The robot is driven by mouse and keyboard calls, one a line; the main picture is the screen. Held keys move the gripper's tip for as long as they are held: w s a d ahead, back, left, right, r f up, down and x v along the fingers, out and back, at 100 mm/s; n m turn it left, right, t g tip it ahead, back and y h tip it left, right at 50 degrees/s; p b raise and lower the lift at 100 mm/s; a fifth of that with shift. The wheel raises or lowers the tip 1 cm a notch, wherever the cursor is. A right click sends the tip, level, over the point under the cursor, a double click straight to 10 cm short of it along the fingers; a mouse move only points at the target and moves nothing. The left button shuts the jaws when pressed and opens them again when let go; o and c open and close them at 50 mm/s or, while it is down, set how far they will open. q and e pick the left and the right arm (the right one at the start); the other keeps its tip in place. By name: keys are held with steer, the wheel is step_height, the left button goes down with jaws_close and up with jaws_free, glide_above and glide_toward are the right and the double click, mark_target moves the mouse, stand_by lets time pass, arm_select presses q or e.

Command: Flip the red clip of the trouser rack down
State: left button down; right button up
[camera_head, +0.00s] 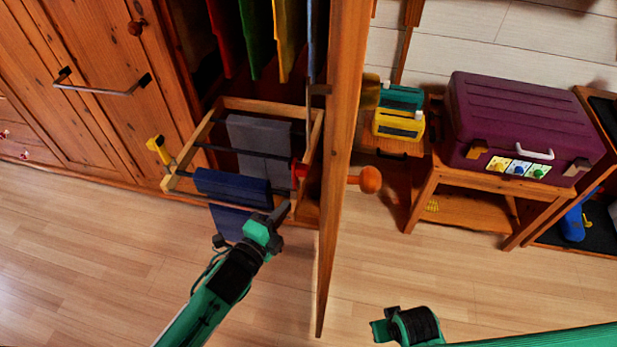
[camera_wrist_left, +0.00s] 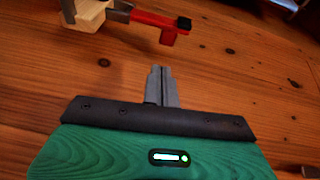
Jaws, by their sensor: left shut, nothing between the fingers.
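The trouser rack (camera_head: 183,165) is pulled out of the wardrobe, with dark blue trousers (camera_head: 232,187) and grey trousers (camera_head: 259,135) over its bars. The red clip (camera_head: 299,174) is at the rack's front right corner, beside the open door. In the left wrist view the red clip (camera_wrist_left: 152,21) sticks out sideways from a wooden rail end (camera_wrist_left: 88,14), with a black tip and a short red part hanging down. My left gripper (camera_head: 281,211) is below and in front of the clip. Its fingers (camera_wrist_left: 162,86) are shut, empty and apart from the clip. My right arm shows at lower right; its fingertips are not clear.
The open wardrobe door (camera_head: 341,150) with a round knob (camera_head: 371,180) stands right of the rack. A purple case (camera_head: 520,115) sits on a wooden stand farther right. The floor in front is clear.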

mark_target(299, 176)
arm_select(q)
steer(key=shift+d+r+m+h, duration=0.35)
steer(key=shift+d+m+h, duration=0.05)
steer(key=shift+m, duration=0.3)
arm_select(e)
steer(key=shift+f, duration=0.2)
arm_select(q)
steer(key=x, duration=1)
arm_select(e)
steer(key=shift+w+r, duration=0.1)
steer(key=shift+r, duration=0.15)
